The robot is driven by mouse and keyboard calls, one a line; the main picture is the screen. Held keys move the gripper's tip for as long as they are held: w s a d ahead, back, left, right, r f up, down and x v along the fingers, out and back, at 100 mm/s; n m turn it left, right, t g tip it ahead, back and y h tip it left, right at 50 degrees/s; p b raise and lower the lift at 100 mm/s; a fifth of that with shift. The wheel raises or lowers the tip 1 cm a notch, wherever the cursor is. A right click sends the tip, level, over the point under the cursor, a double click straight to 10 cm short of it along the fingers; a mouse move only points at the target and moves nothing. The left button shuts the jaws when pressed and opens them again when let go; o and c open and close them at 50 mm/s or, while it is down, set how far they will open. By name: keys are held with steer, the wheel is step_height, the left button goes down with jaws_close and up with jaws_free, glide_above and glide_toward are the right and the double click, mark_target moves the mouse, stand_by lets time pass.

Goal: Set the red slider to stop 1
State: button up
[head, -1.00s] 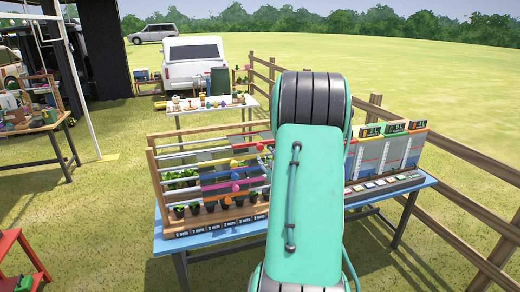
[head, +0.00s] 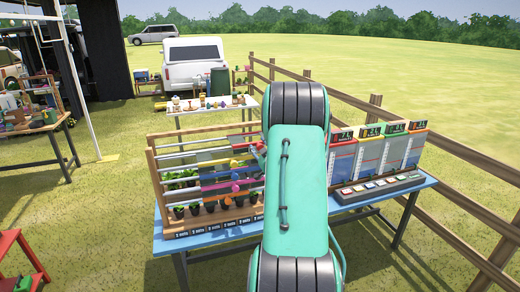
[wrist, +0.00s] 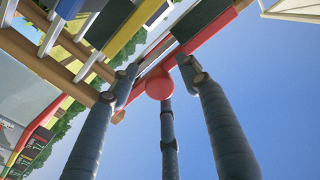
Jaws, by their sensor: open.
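The red slider (head: 240,141) is the red piece on the top rail of a wooden rack, at the rail's right part. In the wrist view, its round red knob (wrist: 159,84) sits among the tips of my gripper's three fingers. My gripper (wrist: 157,72) is open around the knob; I cannot tell whether any finger touches it. In the head view, my gripper (head: 258,150) shows only in part beside the rack's right end, and my arm hides the rest. I cannot read any stop marks on the red rail.
Yellow (head: 237,163), purple and orange sliders sit on rails below, close under my gripper. Potted plants (head: 195,208) stand in the rack on a blue table (head: 210,243). Display panels (head: 370,150) with a button strip stand at right. A wooden fence (head: 450,220) runs behind.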

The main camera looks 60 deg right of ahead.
steer(key=shift+c, duration=0.2)
jaws_close()
steer(key=shift+w, duration=0.1)
steer(key=shift+w+a+f+b, duration=0.1)
steer(key=shift+w+a+b, duration=0.2)
steer(key=shift+w+a, duration=0.15)
steer(key=w+a+b, duration=0.9)
steer(key=w+a, duration=1.4)
steer(key=shift+a+b, duration=0.2)
steer(key=shift+b, duration=0.15)
steer(key=shift+w, duration=0.15)
